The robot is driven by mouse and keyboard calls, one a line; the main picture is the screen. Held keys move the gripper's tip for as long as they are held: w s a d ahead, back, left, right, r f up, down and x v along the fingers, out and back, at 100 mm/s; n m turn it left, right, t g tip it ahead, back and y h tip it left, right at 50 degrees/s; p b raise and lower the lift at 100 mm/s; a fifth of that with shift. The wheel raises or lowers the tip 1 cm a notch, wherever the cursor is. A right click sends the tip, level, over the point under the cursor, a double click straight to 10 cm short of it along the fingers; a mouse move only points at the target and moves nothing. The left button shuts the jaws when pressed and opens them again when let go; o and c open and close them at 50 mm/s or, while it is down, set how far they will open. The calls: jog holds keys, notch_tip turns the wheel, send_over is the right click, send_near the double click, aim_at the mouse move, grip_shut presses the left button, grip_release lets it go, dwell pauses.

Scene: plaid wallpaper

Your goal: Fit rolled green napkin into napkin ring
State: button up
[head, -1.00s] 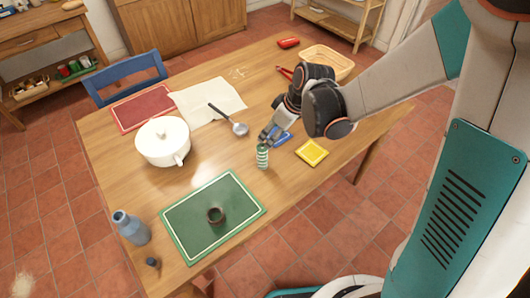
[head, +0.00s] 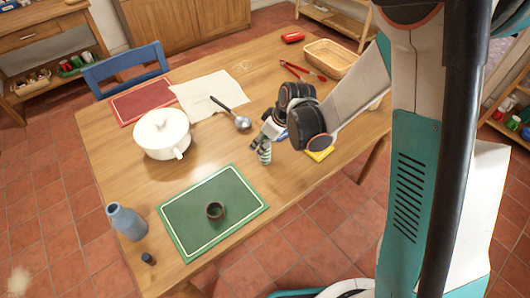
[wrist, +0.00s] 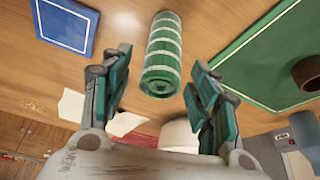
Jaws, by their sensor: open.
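The rolled green napkin (head: 265,155) with pale stripes stands upright on the wooden table, right of the green placemat. In the wrist view the napkin (wrist: 163,50) lies in the gap between my fingers, near the tips, with space visible on both sides. My gripper (head: 260,142) is open beside the napkin's upper part in the head view; the open fingers also show in the wrist view (wrist: 158,68). The dark brown napkin ring (head: 215,211) sits on the green placemat (head: 180,217). It shows partly at the right edge of the wrist view (wrist: 309,72).
A white lidded pot (head: 162,135), a ladle (head: 242,122) and a white cloth (head: 205,97) lie left of my arm. A blue bottle (head: 126,222) stands at the near left corner. A yellow coaster (head: 321,154) and a blue coaster (wrist: 67,22) lie near the napkin.

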jog(key=shift+r, duration=0.1)
jog(key=shift+c, duration=0.6)
jog(key=c, duration=1.1)
jog(key=shift+o, duration=0.2)
